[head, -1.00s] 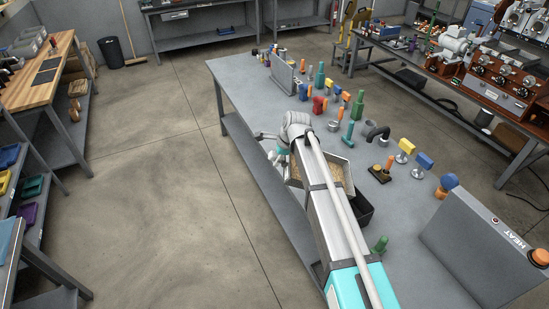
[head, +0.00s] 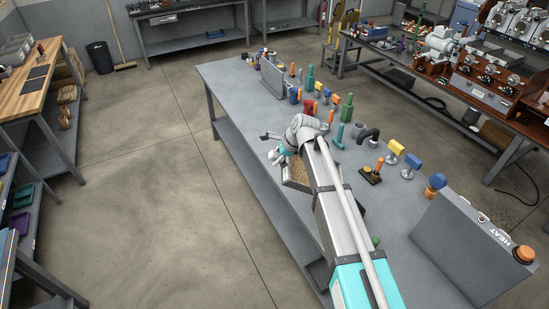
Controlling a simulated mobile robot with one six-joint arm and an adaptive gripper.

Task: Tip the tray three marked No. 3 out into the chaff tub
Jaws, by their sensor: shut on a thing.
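A tray (head: 297,185) with tan, grainy contents shows at the left side of my arm, near the long left edge of the grey bench. My gripper (head: 277,156) is at the tray's far left side and shut on it; the fingertips are small and partly hidden. No number can be read on the tray, and my arm hides its right part. A dark sliver of the black chaff tub (head: 361,211) shows just right of my arm; the rest of the tub is hidden behind the arm.
Colored blocks and handled pieces stand on the bench, including a yellow one (head: 396,147) and a dark block with an orange knob (head: 371,174). A grey HEAT panel (head: 455,250) stands at the near right. Open floor (head: 150,210) lies left of the bench.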

